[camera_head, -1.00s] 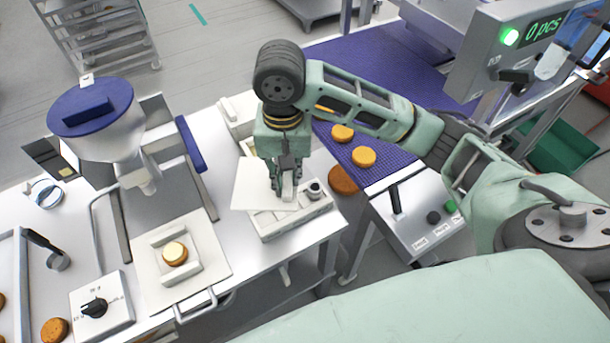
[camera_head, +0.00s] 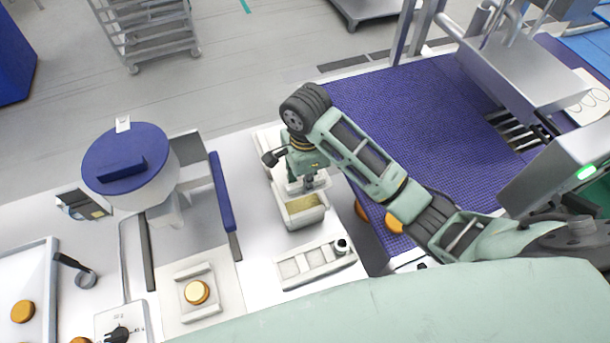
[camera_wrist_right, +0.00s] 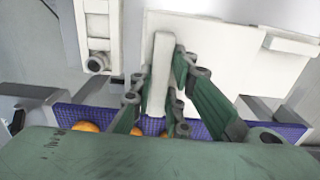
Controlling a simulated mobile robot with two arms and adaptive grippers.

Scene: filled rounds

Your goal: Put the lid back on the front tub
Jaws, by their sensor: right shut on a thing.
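The front tub (camera_head: 303,221) is a white rectangular container on the white table in the head view. Its front part is uncovered and shows a yellowish filling. My right gripper (camera_head: 308,183) is over the rear part of this tub. In the wrist view my right gripper (camera_wrist_right: 160,92) is shut on the upright handle of the white, flat lid (camera_wrist_right: 225,60). In the head view the lid is mostly hidden under the gripper, and I cannot tell whether it touches the tub. My left gripper is not in view.
A white slotted holder (camera_head: 316,266) with a dark-topped knob stands in front of the tub. Another white container (camera_head: 266,142) is partly hidden behind. A blue-lidded hopper (camera_head: 130,165) stands left. A purple conveyor (camera_head: 420,110) with orange rounds lies right.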

